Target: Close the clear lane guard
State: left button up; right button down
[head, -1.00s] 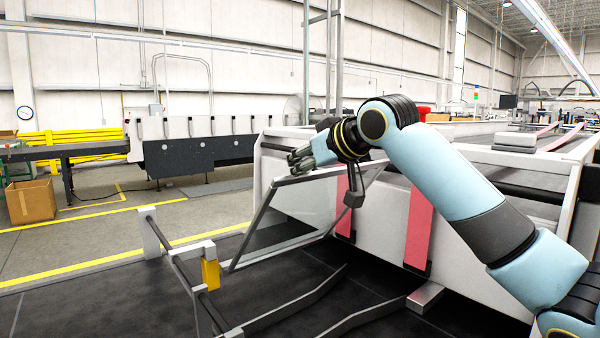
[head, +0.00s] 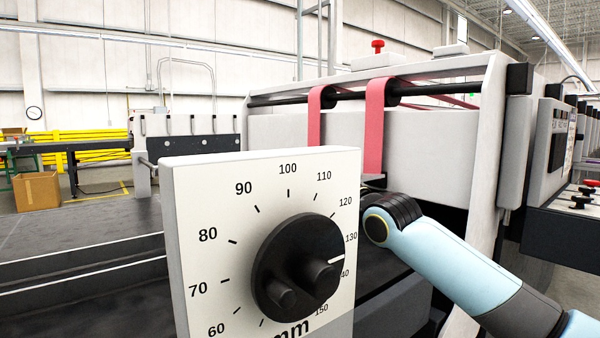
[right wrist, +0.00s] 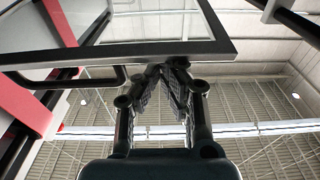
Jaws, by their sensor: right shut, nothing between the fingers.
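The clear lane guard (right wrist: 130,50) shows in the right wrist view as a see-through pane in a dark frame, across the top of the picture. My right gripper (right wrist: 170,68) is shut and empty, its fingertips right at the frame's lower edge in that view. I cannot tell whether they touch it. A dark bar (right wrist: 75,82) runs beside the frame on the left. In the head view the dial panel hides my right gripper, and the guard cannot be made out. Only my right arm shows there. My left gripper is not in view.
A white panel (head: 215,220) with a black dial (head: 300,268) marked in mm stands close in front. Red belts (head: 375,125) hang from a black roller on the machine behind it. A control box with red buttons (head: 590,185) is at the right. A cardboard box (head: 38,192) stands far left.

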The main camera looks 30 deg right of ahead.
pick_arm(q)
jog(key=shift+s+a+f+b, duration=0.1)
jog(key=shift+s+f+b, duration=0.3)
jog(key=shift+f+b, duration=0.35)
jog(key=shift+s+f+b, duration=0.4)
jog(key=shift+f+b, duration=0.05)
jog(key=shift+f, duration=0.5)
pick_arm(e)
notch_tip(320, 180, down, 7)
jog(key=shift+s+r, duration=0.2)
jog(key=shift+s, duration=0.25)
notch_tip(320, 180, up, 5)
jog(key=p, duration=0.4)
pick_arm(q)
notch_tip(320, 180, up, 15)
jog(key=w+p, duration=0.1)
jog(key=p, duration=0.9)
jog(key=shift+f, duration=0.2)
pick_arm(e)
jog(key=s+f, duration=0.2)
jog(key=s, duration=0.7)
jog(key=shift+s+d+f, duration=0.2)
jog(key=shift+d+f, duration=0.15)
jog(key=shift+f, duration=0.05)
